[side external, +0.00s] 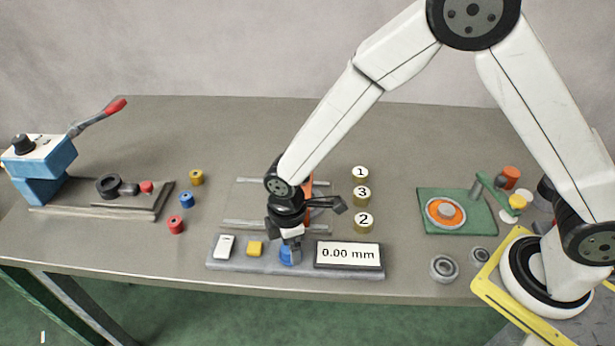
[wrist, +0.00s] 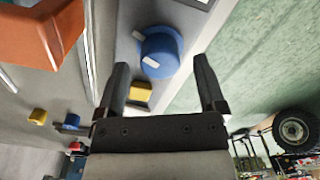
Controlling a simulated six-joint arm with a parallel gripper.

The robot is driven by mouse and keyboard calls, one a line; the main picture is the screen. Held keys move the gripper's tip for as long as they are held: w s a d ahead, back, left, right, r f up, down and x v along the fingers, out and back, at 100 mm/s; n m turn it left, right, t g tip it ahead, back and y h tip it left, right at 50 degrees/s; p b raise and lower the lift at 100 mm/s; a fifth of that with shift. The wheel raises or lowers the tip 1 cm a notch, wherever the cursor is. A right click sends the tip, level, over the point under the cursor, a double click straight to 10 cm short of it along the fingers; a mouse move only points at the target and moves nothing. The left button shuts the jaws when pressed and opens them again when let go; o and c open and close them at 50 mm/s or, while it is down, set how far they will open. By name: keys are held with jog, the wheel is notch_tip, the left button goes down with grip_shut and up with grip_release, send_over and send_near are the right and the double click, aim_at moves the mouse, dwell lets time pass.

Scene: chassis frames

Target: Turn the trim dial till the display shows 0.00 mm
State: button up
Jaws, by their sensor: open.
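The display (side external: 348,254) on the grey panel reads 0.00 mm. The blue trim dial (side external: 287,257) sits on the panel just left of the display, partly hidden by my gripper (side external: 290,238) above it. In the wrist view the blue dial (wrist: 159,52) shows with a pale pointer mark on it. My gripper (wrist: 160,85) is open there, its two fingers apart with nothing between them. The dial lies beyond the fingertips; whether a finger touches it I cannot tell.
The panel (side external: 240,267) also carries a white switch (side external: 225,246) and a yellow button (side external: 255,248). Rails and an orange block (side external: 308,186) lie behind. Numbered pegs (side external: 362,196) stand right of them. A blue lever press (side external: 40,160) is at far left, a green fixture (side external: 455,225) at right.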

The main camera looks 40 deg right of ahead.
jog(key=shift+r, duration=2.95)
jog(key=shift+d, duration=0.1)
jog(key=s+d+r+m+t, duration=0.1)
jog(key=s+d+r+m, duration=0.1)
jog(key=s+d+m, duration=0.2)
jog(key=s+d+r+m+t, duration=0.1)
jog(key=s+d+r+m, duration=0.2)
jog(key=d+m, duration=0.7)
jog(key=s+d, duration=0.2)
jog(key=d, duration=0.4)
jog(key=shift+d+t, duration=0.15)
jog(key=shift+t, duration=0.15)
